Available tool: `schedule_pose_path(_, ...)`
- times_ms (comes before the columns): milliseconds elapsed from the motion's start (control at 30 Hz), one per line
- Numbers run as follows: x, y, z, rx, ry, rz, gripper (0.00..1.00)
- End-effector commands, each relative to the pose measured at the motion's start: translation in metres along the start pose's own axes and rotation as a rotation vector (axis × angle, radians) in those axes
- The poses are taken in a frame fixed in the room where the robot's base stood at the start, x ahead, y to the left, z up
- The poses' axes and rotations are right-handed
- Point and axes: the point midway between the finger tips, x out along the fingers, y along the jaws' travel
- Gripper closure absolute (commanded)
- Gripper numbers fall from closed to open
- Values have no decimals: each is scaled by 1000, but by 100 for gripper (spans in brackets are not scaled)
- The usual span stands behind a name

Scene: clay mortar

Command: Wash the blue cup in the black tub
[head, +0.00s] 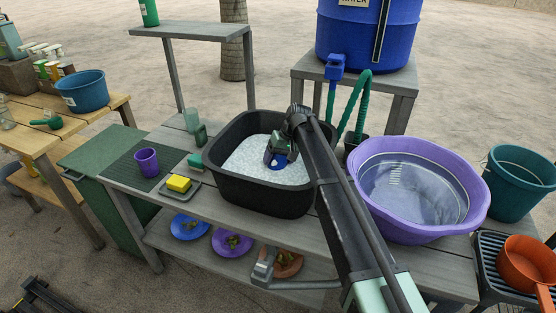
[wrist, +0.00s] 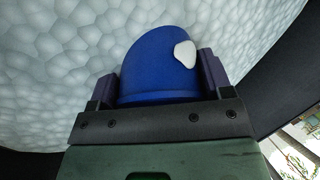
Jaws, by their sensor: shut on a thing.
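The black tub (head: 262,197) stands on the grey bench and is filled with white foam (head: 242,160). My gripper (head: 279,158) is inside the tub's outline, at the foam. It is shut on the blue cup (wrist: 158,62), which also shows in the head view (head: 280,161). In the wrist view the cup sits between the two dark fingers, with a white foam-like patch on its side and foam behind it. How deep the cup sits in the foam cannot be told.
A purple basin (head: 440,232) with water stands right of the tub. Left are a purple cup (head: 147,161), a yellow sponge (head: 179,183) on a small tray and a dark mat (head: 140,173). A blue water barrel (head: 366,40) with a green hose stands behind. Plates lie on the lower shelf (head: 205,252).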

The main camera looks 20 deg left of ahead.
Motion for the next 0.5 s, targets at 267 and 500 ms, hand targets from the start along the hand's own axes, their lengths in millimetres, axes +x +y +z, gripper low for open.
schedule_pose_path(267, 7, -16, -17, 0, 0, 0, 51)
schedule_pose_path(500, 7, -17, -17, 1, 0, 0, 51)
